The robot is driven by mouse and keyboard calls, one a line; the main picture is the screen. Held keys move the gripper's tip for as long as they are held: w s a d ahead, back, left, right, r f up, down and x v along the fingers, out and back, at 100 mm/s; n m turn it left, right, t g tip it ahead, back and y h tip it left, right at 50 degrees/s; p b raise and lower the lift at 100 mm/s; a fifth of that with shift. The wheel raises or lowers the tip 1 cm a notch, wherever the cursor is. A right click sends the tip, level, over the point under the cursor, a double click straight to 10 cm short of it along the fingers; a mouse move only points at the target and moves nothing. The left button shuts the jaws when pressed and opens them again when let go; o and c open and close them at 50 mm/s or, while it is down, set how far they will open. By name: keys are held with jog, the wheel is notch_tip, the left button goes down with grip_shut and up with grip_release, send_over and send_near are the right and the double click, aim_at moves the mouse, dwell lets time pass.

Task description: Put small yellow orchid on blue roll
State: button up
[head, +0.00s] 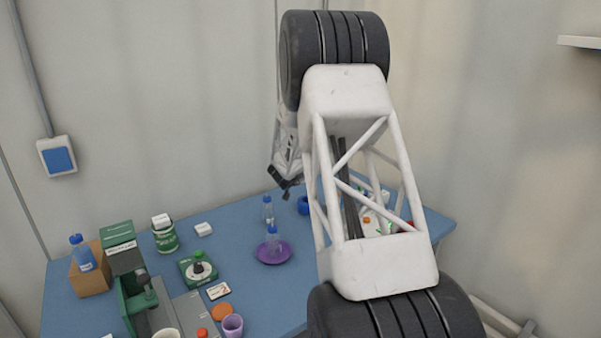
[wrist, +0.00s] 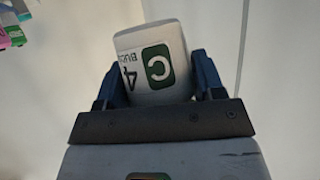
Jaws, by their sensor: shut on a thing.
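My gripper (wrist: 160,78) is shut on a white block-like thing (wrist: 139,58) with a green square, a letter C and a 4 printed on it. The block sits between the two dark blue fingers in the wrist view. In the head view my gripper (head: 287,182) hangs above the back of the blue table, partly behind my arm. What it holds is too small to make out there. A small round blue thing (head: 303,205), possibly the blue roll, stands below and right of it, partly hidden by my arm. I see no yellow orchid in either view.
A purple saucer (head: 288,256) with a clear blue-capped bottle (head: 274,238) stands near the table's middle. A green tin (head: 164,236), boxes and cups crowd the left. My arm hides much of the right side.

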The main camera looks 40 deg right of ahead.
jog(key=shift+s, duration=0.15)
jog(key=shift+y, duration=0.5)
jog(key=s+a+f, duration=0.1)
jog(key=s, duration=0.3)
jog(key=s+a+f, duration=0.2)
jog(key=s, duration=0.3)
jog(key=s+a+f, duration=0.1)
jog(key=s, duration=0.3)
jog(key=shift+s+a+f, duration=0.25)
jog(key=shift+a, duration=0.05)
send_over(303, 207)
jog(key=w+d, duration=0.2)
jog(key=d, duration=0.2)
jog(key=shift+a+f, duration=0.1)
jog(key=shift+f, duration=0.65)
jog(key=shift+f, duration=0.1)
jog(key=shift+f, duration=1.7)
jog(key=shift+f, duration=0.15)
